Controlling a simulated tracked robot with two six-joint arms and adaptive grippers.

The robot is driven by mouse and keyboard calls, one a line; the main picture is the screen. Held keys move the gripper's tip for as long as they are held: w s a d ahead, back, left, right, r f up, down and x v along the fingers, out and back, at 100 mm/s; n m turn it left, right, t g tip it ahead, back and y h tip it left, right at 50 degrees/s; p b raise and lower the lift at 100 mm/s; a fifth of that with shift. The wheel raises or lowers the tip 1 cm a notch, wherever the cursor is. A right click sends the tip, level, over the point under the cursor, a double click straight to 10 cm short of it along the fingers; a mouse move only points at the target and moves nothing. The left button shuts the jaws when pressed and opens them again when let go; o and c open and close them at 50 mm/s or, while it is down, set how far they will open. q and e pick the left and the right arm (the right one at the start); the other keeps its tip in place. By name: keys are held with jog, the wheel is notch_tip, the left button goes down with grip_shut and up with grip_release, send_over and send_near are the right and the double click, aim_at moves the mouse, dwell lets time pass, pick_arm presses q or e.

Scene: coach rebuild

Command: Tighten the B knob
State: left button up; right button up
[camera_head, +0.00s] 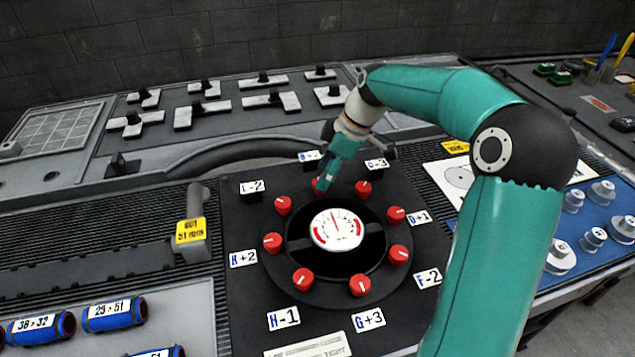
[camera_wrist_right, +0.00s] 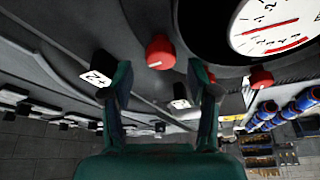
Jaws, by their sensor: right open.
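A round black dial plate with a white gauge (camera_head: 337,229) in its centre carries several red knobs in a ring. The red B knob (camera_head: 317,187) is at the far side of the ring, behind the gauge, beside the partly hidden B label (camera_head: 310,156). My right gripper (camera_head: 326,178) is above this knob and hides part of it. In the right wrist view, my open right gripper (camera_wrist_right: 158,68) has a finger on each side of a red knob (camera_wrist_right: 160,52). The knob appears just beyond the fingertips; contact cannot be told. My left gripper is not in view.
Neighbouring red knobs (camera_head: 362,188) and (camera_head: 283,205) stand close on both sides. A grey post with a yellow tag (camera_head: 190,231) rises left of the dial. Blue cylinders (camera_head: 115,314) lie at the lower left. A blue tray (camera_head: 585,232) with metal parts is at the right.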

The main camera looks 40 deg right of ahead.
jog(key=shift+x, duration=1.4)
jog(key=shift+c, duration=0.4)
jog(key=c, duration=1.1)
jog(key=shift+o, duration=0.2)
jog(key=shift+a, duration=0.15)
